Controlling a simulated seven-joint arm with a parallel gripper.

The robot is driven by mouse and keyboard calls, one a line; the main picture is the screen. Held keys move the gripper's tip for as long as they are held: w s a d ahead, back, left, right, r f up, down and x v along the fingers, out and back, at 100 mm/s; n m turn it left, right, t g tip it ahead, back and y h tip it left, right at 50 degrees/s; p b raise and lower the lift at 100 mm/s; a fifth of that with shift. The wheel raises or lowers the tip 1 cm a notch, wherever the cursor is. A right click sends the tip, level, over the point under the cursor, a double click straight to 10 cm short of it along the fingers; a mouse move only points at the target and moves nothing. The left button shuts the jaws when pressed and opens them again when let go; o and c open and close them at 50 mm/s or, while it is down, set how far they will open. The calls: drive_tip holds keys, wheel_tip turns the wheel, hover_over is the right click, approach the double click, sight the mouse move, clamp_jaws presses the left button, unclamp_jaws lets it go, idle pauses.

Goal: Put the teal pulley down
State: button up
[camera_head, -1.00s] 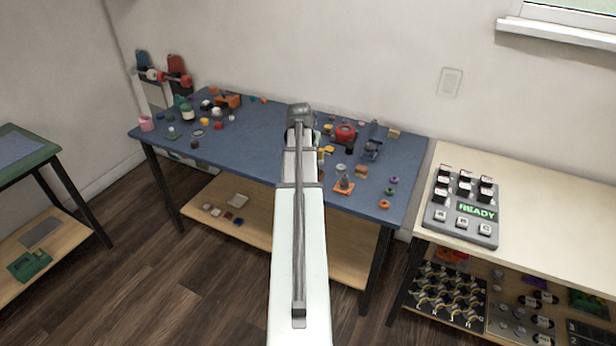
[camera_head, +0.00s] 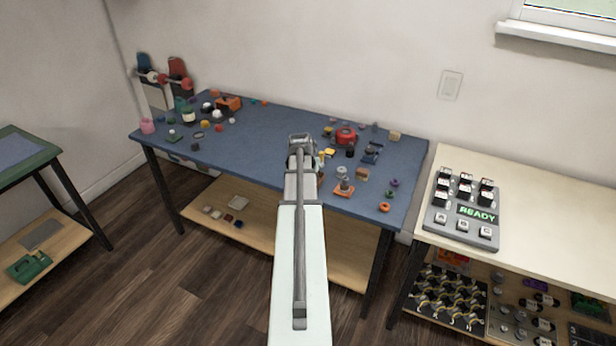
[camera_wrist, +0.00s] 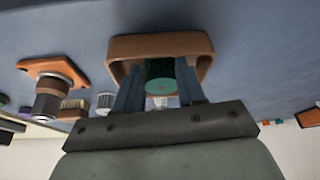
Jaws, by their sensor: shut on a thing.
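The teal pulley (camera_wrist: 158,72) shows in the wrist view as a dark green, ridged cylinder between the fingers of my gripper (camera_wrist: 160,90). My gripper is shut on it. A brown, rounded, box-like frame (camera_wrist: 115,50) surrounds the pulley and fingertips in that view; I cannot tell whether they touch it. In the head view, my wrist (camera_head: 301,150) is over the middle of the blue worktable (camera_head: 265,135) and hides the fingers and pulley. I cannot tell whether the pulley touches the table.
An orange base with a metal post (camera_head: 344,187) stands close to the right of my wrist; it also shows in the wrist view (camera_wrist: 50,80). A red round part (camera_head: 346,135) and several small parts lie farther right. The table left of my wrist has clear room.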

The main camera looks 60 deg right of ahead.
drive_tip(key=shift+f, duration=0.1)
drive_tip(key=o, duration=1.1)
drive_tip(key=v, duration=1.2)
drive_tip(key=shift+d, duration=0.1)
